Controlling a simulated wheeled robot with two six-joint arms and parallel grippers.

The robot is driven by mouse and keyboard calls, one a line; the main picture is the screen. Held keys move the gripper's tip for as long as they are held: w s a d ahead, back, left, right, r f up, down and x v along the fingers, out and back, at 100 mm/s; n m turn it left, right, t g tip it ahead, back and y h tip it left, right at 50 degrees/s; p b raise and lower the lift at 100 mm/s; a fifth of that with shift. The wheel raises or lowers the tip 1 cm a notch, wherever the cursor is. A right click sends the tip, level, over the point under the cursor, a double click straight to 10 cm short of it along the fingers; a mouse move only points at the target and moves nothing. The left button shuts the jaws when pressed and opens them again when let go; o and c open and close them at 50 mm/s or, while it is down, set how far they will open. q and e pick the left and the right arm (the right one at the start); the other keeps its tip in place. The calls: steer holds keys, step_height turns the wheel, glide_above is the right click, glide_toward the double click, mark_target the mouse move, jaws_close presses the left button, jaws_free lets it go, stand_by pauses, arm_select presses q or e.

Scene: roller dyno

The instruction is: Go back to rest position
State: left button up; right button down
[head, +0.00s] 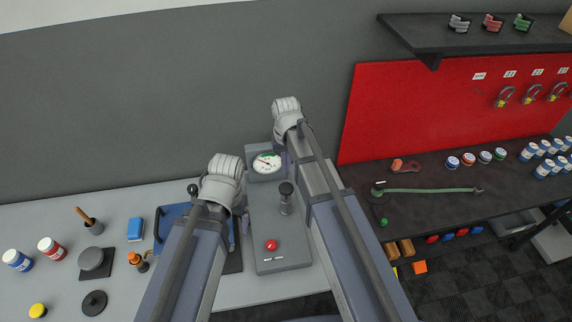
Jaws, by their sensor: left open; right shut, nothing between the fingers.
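My two arms reach forward over the light bench from the bottom of the head view. My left gripper (239,228) is beside the left edge of the grey dyno unit (283,258), mostly hidden under its own wrist and arm. My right gripper (286,160) is near the unit's round gauge (267,163), also largely hidden by its arm. No held object shows at either one. The unit carries a red button (271,245) and a dark-topped post (286,198) between the arms.
A blue tray (171,216) lies partly under my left arm. Jars, a blue block (135,229) and dark discs stand at left. At right, a dark bench (430,208) holds a green wrench (425,190) and several jars. A black shelf (480,35) juts out above the red panel (400,110).

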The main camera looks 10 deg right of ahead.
stand_by(0.7)
step_height(320, 180, up, 5)
steer(key=p, duration=0.5)
glide_above(285, 187)
steer(key=shift+d, duration=0.1)
steer(key=shift+f, duration=0.25)
step_height(285, 187, down, 14)
steer(key=b, duration=1.4)
steer(key=shift+r, duration=0.15)
